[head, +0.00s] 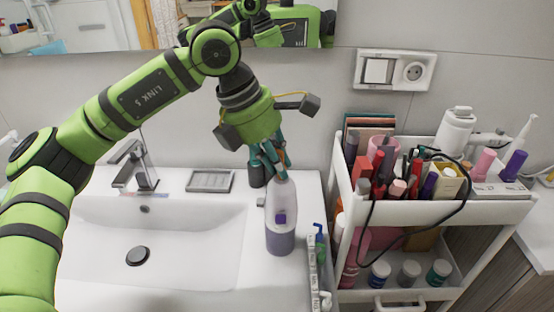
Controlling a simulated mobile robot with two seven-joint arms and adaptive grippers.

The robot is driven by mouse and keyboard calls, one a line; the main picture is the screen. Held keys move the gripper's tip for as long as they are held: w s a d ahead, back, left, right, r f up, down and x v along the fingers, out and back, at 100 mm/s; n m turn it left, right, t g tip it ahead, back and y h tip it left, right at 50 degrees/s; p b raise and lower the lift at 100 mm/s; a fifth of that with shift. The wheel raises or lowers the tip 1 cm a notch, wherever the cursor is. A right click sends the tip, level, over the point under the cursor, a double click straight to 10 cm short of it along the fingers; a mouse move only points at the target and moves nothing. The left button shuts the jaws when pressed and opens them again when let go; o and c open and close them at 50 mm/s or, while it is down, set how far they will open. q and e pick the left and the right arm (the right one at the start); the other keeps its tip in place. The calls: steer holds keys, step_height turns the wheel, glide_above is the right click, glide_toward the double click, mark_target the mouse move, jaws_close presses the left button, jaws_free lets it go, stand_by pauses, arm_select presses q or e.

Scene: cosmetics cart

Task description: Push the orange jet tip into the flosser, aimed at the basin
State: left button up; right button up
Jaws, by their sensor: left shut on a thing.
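The flosser (280,206) appears to be the upright pale lilac body with a purple button and purple lower part, standing on the counter just right of the basin. The white basin (190,235) lies to its left. My left gripper (272,163) reaches down from above and is shut at the top of the flosser. A little orange of the jet tip (282,157) shows between its fingers. The fingers hide most of the tip and the flosser's top, so I cannot tell whether the tip is seated or which way it points. My right gripper is not in view.
A soap dish (210,181) and faucet (134,167) are at the back. Tubes and brushes (319,260) lie at right front. A crowded white cart (440,212) with a looping black cable stands to the right.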

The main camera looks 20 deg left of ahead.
arm_select(q)
steer(key=shift+f, duration=0.2)
steer(key=o, duration=0.9)
steer(key=shift+c, duration=0.2)
steer(key=shift+r, duration=0.1)
steer(key=shift+a+r, duration=0.1)
steer(key=shift+r, duration=0.15)
steer(key=v, duration=1.1)
steer(key=shift+s+r, duration=0.15)
steer(key=shift+a, duration=0.1)
